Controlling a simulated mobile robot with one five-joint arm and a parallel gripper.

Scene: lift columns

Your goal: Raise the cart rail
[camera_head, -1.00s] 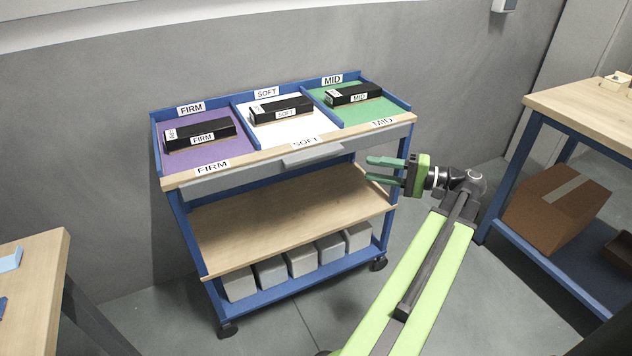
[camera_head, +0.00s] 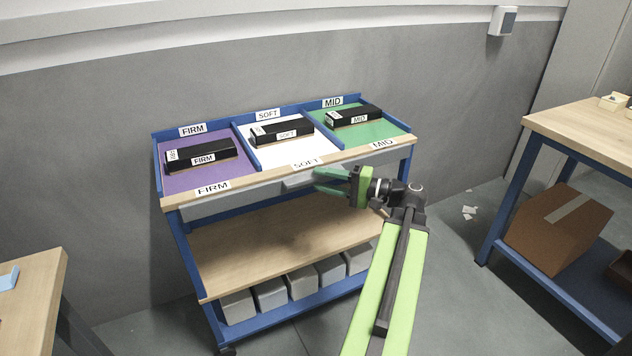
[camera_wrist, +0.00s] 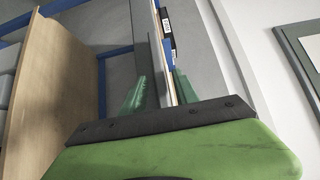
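The cart's front rail is a wooden strip (camera_head: 250,177) along the top tray, with a grey panel (camera_head: 232,200) and a protruding grey lip (camera_head: 297,183) below its middle. My gripper (camera_head: 317,179) is at the lip's right end, fingers pointing left along the front. In the wrist view, the green fingers (camera_wrist: 156,88) are apart, on either side of the grey panel (camera_wrist: 147,50) and the wooden edge. Contact cannot be told. The trays hold black boxes labelled FIRM (camera_head: 200,155), SOFT (camera_head: 282,132) and MID (camera_head: 353,116).
The cart's lower wooden shelf (camera_head: 255,248) sits below my gripper, with several grey bins (camera_head: 270,294) beneath. A table (camera_head: 590,135) with a cardboard box (camera_head: 558,229) under it stands right. Another table (camera_head: 30,290) is front left.

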